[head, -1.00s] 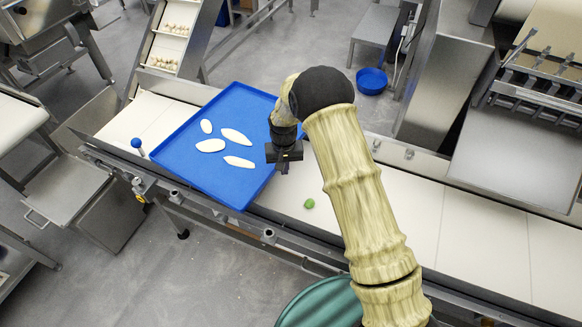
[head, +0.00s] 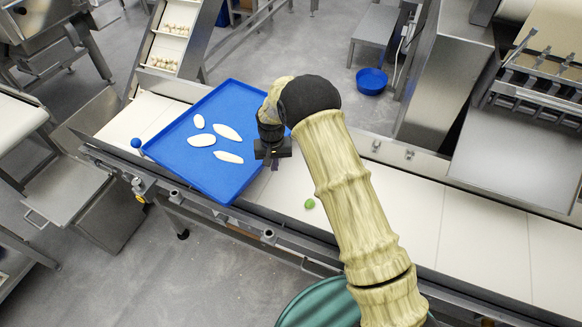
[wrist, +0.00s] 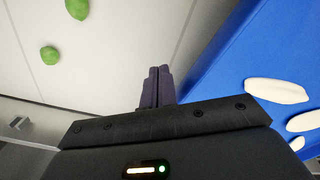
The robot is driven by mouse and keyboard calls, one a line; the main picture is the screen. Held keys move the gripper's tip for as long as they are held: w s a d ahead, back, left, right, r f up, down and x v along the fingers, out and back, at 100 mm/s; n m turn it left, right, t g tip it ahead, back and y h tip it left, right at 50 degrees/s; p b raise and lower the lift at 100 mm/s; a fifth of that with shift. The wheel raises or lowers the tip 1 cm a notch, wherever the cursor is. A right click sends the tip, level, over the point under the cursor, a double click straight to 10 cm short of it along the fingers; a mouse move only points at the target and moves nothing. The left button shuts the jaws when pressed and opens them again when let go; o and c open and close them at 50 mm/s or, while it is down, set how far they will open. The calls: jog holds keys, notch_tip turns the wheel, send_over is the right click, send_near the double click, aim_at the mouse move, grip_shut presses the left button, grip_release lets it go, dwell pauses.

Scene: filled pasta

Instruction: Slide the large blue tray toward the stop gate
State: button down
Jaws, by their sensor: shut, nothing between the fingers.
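The large blue tray (head: 233,184) lies skewed across the left part of the white belt, several pale flat pieces (head: 201,140) on it. Its side wall also shows at right in the wrist view (wrist: 222,75). My gripper (head: 268,160) is at the tray's right edge, low over the belt. In the wrist view its fingers (wrist: 157,75) are together and empty, just beside the tray wall; I cannot tell whether they touch it. A blue ball knob (head: 136,143) stands close by the tray's left corner. I cannot tell for sure which part is the stop gate.
A green lump (head: 309,203) lies on the belt (head: 400,220) right of the tray; the wrist view shows two green lumps (wrist: 50,55). Metal rails edge the belt. A sloped conveyor (head: 168,45) rises behind the tray. A blue bowl (head: 371,80) sits on the floor.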

jog(key=shift+s+d, duration=0.25)
jog(key=shift+d, duration=0.5)
notch_tip(320, 180, up, 9)
jog(key=p, duration=0.6)
dwell(0.5)
